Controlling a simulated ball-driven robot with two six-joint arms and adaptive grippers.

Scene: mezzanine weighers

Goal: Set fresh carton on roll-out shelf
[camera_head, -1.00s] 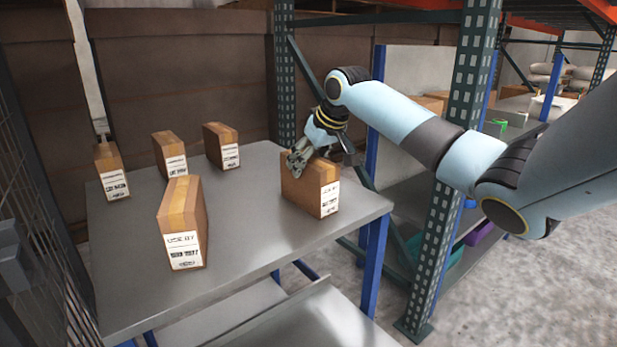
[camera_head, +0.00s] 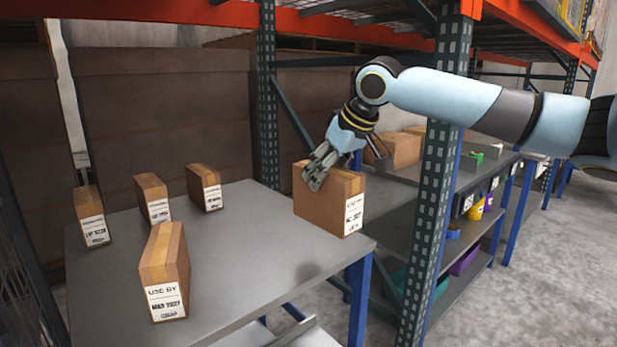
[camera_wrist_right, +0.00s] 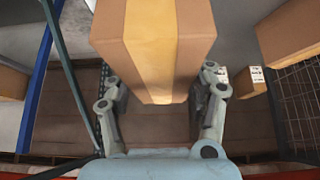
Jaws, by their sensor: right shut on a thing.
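My right gripper (camera_head: 318,168) is shut on a brown carton (camera_head: 325,204) with a tan tape strip and a white label. It holds the carton above the right end of the grey table, with a shadow below. The held carton (camera_wrist_right: 155,45) fills the upper middle of the right wrist view, between the two fingers (camera_wrist_right: 160,100). Several similar cartons stand on the table: a near one (camera_head: 165,272), a far-left one (camera_head: 90,215), one behind (camera_head: 152,199) and one at the back (camera_head: 203,187). The near label reads USE BY MAR 2027. My left gripper is not in view.
The grey table (camera_head: 240,245) is bare in its middle. A dark green rack post (camera_head: 440,200) stands right of it, with grey shelves (camera_head: 410,195) behind bearing boxes and bins. A wire mesh panel (camera_head: 18,260) borders the left. An orange beam (camera_head: 330,20) crosses above.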

